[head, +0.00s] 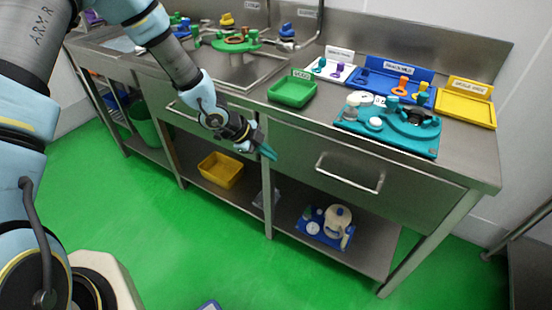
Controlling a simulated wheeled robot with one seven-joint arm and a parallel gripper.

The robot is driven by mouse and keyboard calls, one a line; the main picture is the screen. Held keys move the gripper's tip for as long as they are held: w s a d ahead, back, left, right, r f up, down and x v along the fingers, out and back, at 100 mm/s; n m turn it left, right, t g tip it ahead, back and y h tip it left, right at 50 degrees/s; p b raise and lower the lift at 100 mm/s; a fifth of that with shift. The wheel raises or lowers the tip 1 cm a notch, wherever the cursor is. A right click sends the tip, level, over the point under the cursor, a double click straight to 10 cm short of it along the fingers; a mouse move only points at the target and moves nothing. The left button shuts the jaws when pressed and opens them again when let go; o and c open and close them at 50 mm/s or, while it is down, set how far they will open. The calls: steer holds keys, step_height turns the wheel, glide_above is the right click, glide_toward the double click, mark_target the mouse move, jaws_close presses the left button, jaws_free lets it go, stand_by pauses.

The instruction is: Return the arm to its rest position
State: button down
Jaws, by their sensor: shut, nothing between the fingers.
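My arm comes down from the upper left, with light blue and dark grey links. My gripper (268,153) has teal fingers and points down to the right. It hangs in front of the steel counter's drawer front, below the counter top's edge. The fingers look shut, with nothing seen between them. No object touches the gripper as far as the picture shows.
On the steel counter (300,120) stand a green tray (292,91), a teal board (385,144) with parts, a blue tray (368,79) and a yellow tray (468,107). A drawer handle (350,178) sticks out. A yellow bin (221,170) sits on the lower shelf.

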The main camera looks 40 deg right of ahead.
steer(key=p+v, duration=0.1)
steer(key=v, duration=0.5)
steer(key=shift+s, duration=0.1)
steer(key=w+a+r+n+t+y, duration=0.2)
steer(key=w+a+r+n+t, duration=0.15)
steer(key=w+a+n, duration=0.55)
steer(key=w+a+r+n+t+y, duration=0.25)
steer(key=w+a+r+n, duration=0.2)
steer(key=a, duration=0.85)
steer(key=s+a+r+n+g+y, duration=0.1)
steer(key=s+a+r+n, duration=0.3)
steer(key=a+n, duration=0.4)
steer(key=s+a+r+n+y, duration=0.1)
steer(key=s+a+r+n, duration=0.3)
steer(key=a+n, duration=0.4)
steer(key=a+r, duration=0.1)
steer(key=a, duration=0.3)
steer(key=shift+s+r+g, duration=0.2)
steer(key=shift+r+g, duration=0.15)
steer(key=shift+g, duration=0.05)
